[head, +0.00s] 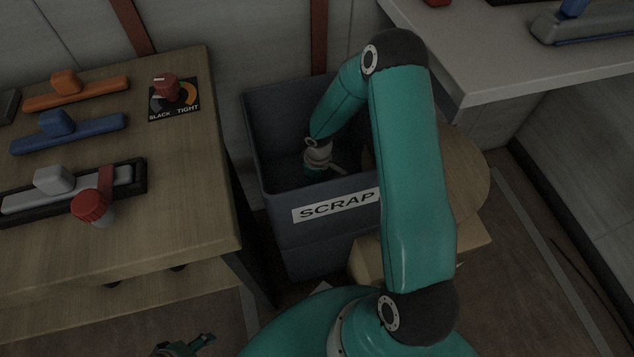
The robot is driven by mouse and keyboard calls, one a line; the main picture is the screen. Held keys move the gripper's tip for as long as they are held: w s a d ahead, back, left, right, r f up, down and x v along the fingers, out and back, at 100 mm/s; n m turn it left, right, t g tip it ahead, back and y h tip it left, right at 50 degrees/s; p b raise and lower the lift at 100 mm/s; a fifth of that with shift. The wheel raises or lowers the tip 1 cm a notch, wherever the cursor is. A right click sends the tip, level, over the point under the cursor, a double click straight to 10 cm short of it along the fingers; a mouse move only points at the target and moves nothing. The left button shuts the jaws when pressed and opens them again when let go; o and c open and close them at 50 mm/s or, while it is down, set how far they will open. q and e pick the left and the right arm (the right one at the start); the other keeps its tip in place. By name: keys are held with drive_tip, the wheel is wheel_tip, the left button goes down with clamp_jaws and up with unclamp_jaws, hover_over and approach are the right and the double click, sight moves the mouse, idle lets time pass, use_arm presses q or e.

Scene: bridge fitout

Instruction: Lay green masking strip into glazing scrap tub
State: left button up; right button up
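The scrap tub (290,232) is a dark grey open bin with a white SCRAP label, standing on the floor between two benches. My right arm arches over its front rim and reaches down inside. I cannot make out a green masking strip. A dark teal part that looks like my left gripper (184,347) is at the bottom edge, cut off, so its opening is unclear.
The left wooden bench (185,215) holds an orange-handled tool (76,92), a blue one (68,132), a grey one (55,182) in a black tray, and red knobs. A grey bench (480,70) stands right. A cardboard box (371,262) sits beside the tub.

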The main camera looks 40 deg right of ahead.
drive_tip(key=o, duration=1)
drive_tip(key=o, duration=0.5)
wheel_tip(320, 180, up, 29)
drive_tip(key=p, duration=2.1)
